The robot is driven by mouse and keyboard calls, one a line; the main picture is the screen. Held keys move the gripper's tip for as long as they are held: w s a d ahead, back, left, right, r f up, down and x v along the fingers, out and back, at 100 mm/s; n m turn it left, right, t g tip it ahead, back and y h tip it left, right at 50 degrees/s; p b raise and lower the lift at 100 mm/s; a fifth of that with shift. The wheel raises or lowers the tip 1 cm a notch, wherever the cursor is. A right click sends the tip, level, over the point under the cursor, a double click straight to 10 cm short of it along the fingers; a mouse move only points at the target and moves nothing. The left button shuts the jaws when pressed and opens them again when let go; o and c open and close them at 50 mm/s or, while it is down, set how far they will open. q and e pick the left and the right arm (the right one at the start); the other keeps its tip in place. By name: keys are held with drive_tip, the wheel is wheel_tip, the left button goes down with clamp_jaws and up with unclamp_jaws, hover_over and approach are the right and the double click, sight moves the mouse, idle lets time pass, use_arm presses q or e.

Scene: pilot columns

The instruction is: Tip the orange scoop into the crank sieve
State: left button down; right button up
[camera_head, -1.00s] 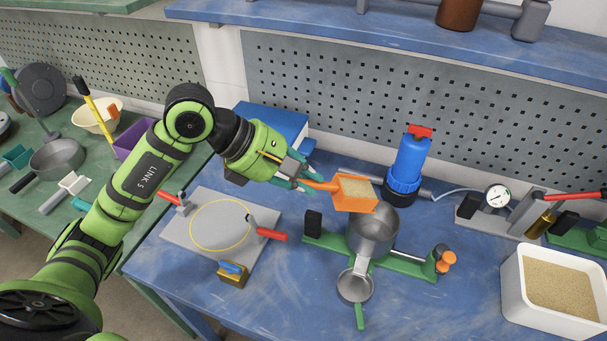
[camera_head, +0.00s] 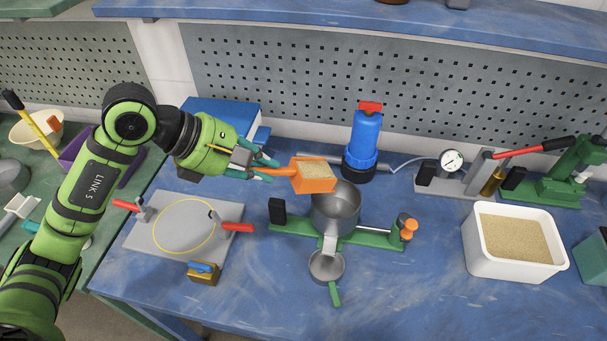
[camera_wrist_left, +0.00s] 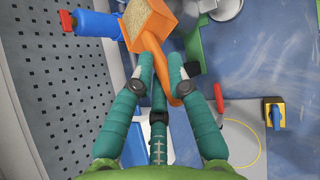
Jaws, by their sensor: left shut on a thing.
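The orange scoop (camera_head: 316,186) is filled with tan grain and held roughly level, mouth up. My left gripper (camera_head: 267,166) is shut on its handle. The crank sieve is a grey metal bowl (camera_head: 340,211) on a green base with a black block at its left and an orange knob at its right. The scoop is above the bowl's back-left rim and hides part of it. In the left wrist view, the scoop (camera_wrist_left: 153,38) shows ahead of my gripper (camera_wrist_left: 162,70), and part of the sieve bowl (camera_wrist_left: 224,9) is at the top. My right gripper is out of view.
A blue bottle (camera_head: 362,144) with a red top stands close behind the sieve. A small grey pan (camera_head: 326,268) is in front of it. A white tub of grain (camera_head: 480,250) stands at right. A grey plate (camera_head: 150,238) with red-handled clamps lies at left. Front-right bench is clear.

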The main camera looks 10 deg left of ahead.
sight(281, 169)
use_arm(q)
drive_tip(key=shift+w+d+r+y+p, duration=0.15)
drive_tip(key=shift+r+p, duration=0.15)
drive_tip(key=shift+p, duration=0.2)
drive_tip(key=shift+d+r+y+p, duration=0.15)
drive_tip(key=shift+r+p, duration=0.15)
drive_tip(key=shift+p, duration=0.15)
drive_tip(key=shift+w+d+r+g+y+p, duration=0.2)
drive_tip(key=shift+d+r+g+y+p, duration=0.25)
drive_tip(key=shift+p, duration=0.8)
drive_tip(key=shift+r, duration=0.1)
drive_tip(key=shift+w+d+r+y+p, duration=0.25)
drive_tip(key=shift+r+p, duration=0.2)
drive_tip(key=shift+p, duration=0.55)
drive_tip(key=shift+w+d+r+g+y+p, duration=0.25)
drive_tip(key=shift+d+r+g+y+p, duration=0.25)
drive_tip(key=shift+p, duration=0.55)
drive_tip(key=shift+f, duration=0.15)
